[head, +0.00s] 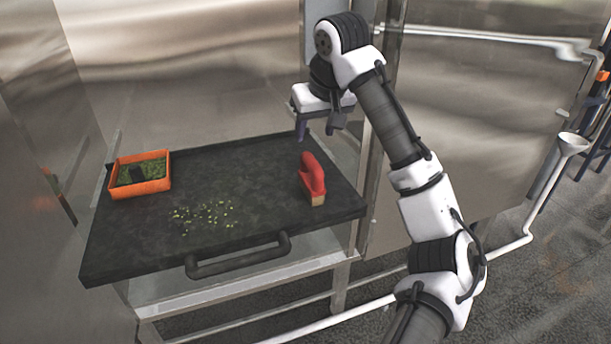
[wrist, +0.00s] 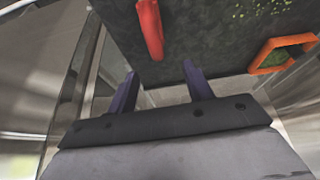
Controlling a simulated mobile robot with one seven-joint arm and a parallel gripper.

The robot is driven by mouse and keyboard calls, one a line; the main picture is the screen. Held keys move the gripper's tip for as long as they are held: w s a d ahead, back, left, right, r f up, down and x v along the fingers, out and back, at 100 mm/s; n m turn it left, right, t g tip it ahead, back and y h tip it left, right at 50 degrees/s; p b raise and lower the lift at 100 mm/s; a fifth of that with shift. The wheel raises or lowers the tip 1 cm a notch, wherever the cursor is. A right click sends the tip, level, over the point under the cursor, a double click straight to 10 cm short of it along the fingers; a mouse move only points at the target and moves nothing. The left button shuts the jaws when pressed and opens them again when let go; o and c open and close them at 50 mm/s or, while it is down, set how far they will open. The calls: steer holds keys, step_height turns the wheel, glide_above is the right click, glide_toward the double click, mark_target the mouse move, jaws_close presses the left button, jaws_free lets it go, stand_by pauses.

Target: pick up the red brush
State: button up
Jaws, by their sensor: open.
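The red brush (head: 312,178) stands near the right edge of the dark board (head: 255,165), with its tan bristles at the bottom. In the wrist view the red brush (wrist: 149,27) shows at the top, its upper part cut off by the frame edge. My gripper (head: 315,132) is open and empty, above and slightly behind the brush in the head view. In the wrist view the two fingers of my gripper (wrist: 162,82) are spread apart, with the brush beyond their tips and not touching them.
An orange tray (head: 153,185) with green bits and a dark object stands at the board's left. Green crumbs (head: 203,216) lie mid-board. A dark handle (head: 238,257) is on the front edge. Steel walls stand behind, left and right. A white funnel pipe (head: 572,143) stands right.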

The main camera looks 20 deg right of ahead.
mark_target(313, 160)
steer(key=shift+s+d+f, duration=0.3)
steer(key=shift+s+d, duration=0.05)
steer(key=shift+d, duration=0.15)
steer(key=p+x, duration=0.1)
steer(key=x, duration=0.6)
steer(key=shift+w+f, duration=0.1)
steer(key=shift+f, duration=0.25)
steer(key=shift+p+x, duration=1.15)
steer(key=shift+x, duration=1.55)
steer(key=shift+f, duration=0.1)
steer(key=shift+s+a, duration=0.1)
steer(key=shift+s, duration=0.1)
steer(key=shift+c, duration=0.4)
steer(key=c, duration=0.7)
steer(key=shift+c, duration=0.5)
